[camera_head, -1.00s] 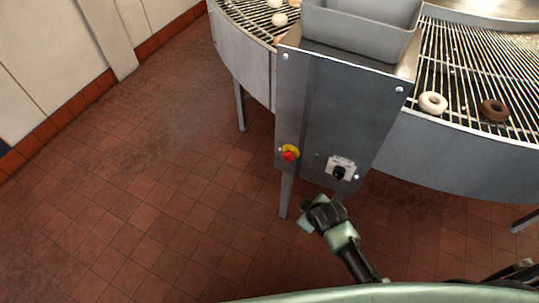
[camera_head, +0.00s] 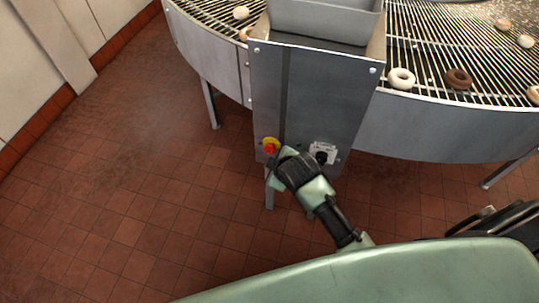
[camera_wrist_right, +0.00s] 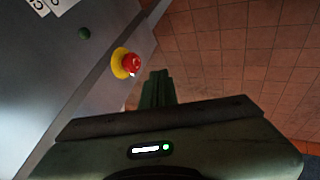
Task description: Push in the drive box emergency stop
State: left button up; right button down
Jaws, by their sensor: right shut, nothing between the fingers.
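The emergency stop is a red mushroom button (camera_head: 270,148) on a yellow base, low on the left of the grey drive box (camera_head: 325,95) front. In the right wrist view the red button (camera_wrist_right: 130,65) stands out from its yellow base, left of the fingers. My right gripper (camera_head: 281,164) is shut and empty, just right of and below the button in the head view. Its fingertips (camera_wrist_right: 156,76) look close to the button, with a gap showing between them in the wrist view. My left gripper is not in view.
A black rotary switch on a white plate (camera_head: 322,153) sits right of the button. A curved conveyor (camera_head: 440,130) carrying doughnuts runs to both sides. Tiled floor (camera_head: 130,170) is clear at left.

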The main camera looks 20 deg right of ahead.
aim_at(269, 151)
jog(key=w+d+f, duration=0.2)
jog(key=w+f, duration=0.4)
jog(key=w, duration=0.2)
jog(key=shift+f+b, duration=0.15)
jog(key=shift+b, duration=0.15)
